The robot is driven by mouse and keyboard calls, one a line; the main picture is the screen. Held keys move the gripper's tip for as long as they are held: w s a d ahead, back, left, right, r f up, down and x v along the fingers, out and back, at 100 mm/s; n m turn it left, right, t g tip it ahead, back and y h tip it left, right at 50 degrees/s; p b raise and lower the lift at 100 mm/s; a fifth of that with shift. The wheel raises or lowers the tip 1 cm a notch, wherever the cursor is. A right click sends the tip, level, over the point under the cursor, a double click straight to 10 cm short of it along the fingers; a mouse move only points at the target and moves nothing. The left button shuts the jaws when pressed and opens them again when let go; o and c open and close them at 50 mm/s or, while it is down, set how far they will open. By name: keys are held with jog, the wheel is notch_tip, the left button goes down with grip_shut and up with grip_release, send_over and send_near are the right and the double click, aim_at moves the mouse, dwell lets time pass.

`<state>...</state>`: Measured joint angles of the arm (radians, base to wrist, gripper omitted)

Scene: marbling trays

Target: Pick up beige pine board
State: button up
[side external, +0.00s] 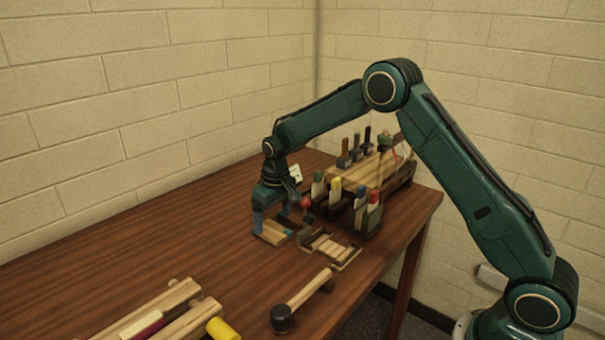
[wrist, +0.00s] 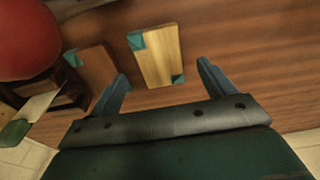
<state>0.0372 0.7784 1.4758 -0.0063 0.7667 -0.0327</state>
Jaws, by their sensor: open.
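The beige pine board (wrist: 157,58) is a pale rectangular block with teal patches at two corners. It lies flat on the table, and it also shows at the gripper in the side external view (side external: 271,234). My gripper (wrist: 163,74) is open and empty, pointing down. In the wrist view its two blue fingers are spread, one toward each long side of the board, with the board ahead between them. In the side external view my gripper (side external: 278,214) is low over the board. I cannot tell whether a finger touches it.
A darker brown board (wrist: 93,72) with a teal corner lies just left of the pine board. A red ball (side external: 306,202) and a rack of coloured-handled tools (side external: 366,222) stand close by. A mallet (side external: 304,297) lies nearer the front.

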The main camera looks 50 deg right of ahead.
aim_at(272, 230)
jog(key=shift+w+f, duration=0.15)
jog(key=shift+f, duration=0.7)
jog(key=shift+w+f, duration=0.1)
jog(key=shift+f, duration=0.75)
jog(key=c, duration=1.1)
